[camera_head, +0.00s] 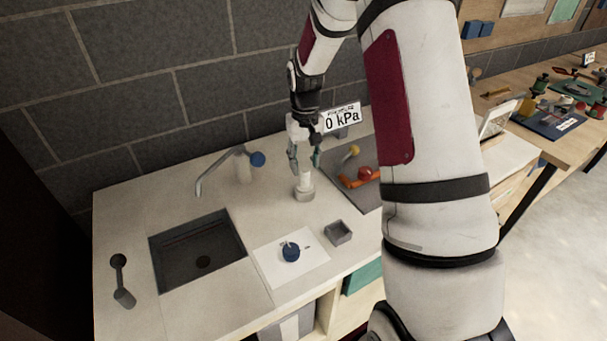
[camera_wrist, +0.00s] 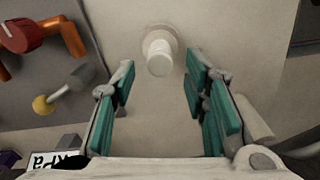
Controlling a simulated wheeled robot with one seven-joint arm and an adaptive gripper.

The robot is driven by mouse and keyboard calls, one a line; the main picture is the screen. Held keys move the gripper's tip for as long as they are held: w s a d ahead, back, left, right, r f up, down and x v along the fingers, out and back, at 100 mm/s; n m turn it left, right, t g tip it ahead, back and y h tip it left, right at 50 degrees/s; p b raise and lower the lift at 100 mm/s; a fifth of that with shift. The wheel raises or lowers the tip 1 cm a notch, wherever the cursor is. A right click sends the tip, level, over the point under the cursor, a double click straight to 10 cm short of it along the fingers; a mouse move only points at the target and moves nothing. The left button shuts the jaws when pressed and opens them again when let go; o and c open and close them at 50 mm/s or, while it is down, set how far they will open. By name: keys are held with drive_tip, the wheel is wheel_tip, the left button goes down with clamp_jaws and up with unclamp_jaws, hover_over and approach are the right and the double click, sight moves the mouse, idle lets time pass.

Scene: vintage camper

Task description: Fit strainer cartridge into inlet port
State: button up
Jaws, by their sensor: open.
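A pale upright cylinder on a wider round base (camera_head: 304,192) stands on the counter; it looks like the strainer cartridge in a holder or port, but I cannot tell which. In the wrist view, the pale cylinder (camera_wrist: 158,55) is ahead of the fingertips, roughly centred between them. My gripper (camera_head: 305,163) points down just above it, with its teal-padded fingers spread apart. In the wrist view, my gripper (camera_wrist: 160,85) has nothing between its fingers. I cannot clearly make out a separate inlet port.
A "0 kPa" display (camera_head: 342,118) stands behind my gripper. A grey mat (camera_head: 370,191) to the right holds orange pipe with a red part (camera_head: 364,173).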

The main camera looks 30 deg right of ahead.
wheel_tip(320, 180, up, 6)
drive_tip(key=shift+f+b, duration=0.1)
drive_tip(key=shift+b, duration=0.3)
drive_tip(key=s+a+r+n+t, duration=0.1)
drive_tip(key=s+a+r, duration=0.3)
drive_tip(key=s+r, duration=0.3)
drive_tip(key=s+a+r+t, duration=0.2)
drive_tip(key=s+a+r, duration=0.25)
drive_tip(key=r, duration=0.35)
drive_tip(key=s+a+r+t, duration=0.1)
drive_tip(key=s+a, duration=0.1)
drive_tip(key=s, duration=0.5)
drive_tip(key=s+a+r+n+t, duration=0.1)
drive_tip(key=s+a+r, duration=0.1)
drive_tip(key=s, duration=0.6)
drive_tip(key=shift+a+t, duration=0.3)
drive_tip(key=shift+a, duration=0.5)
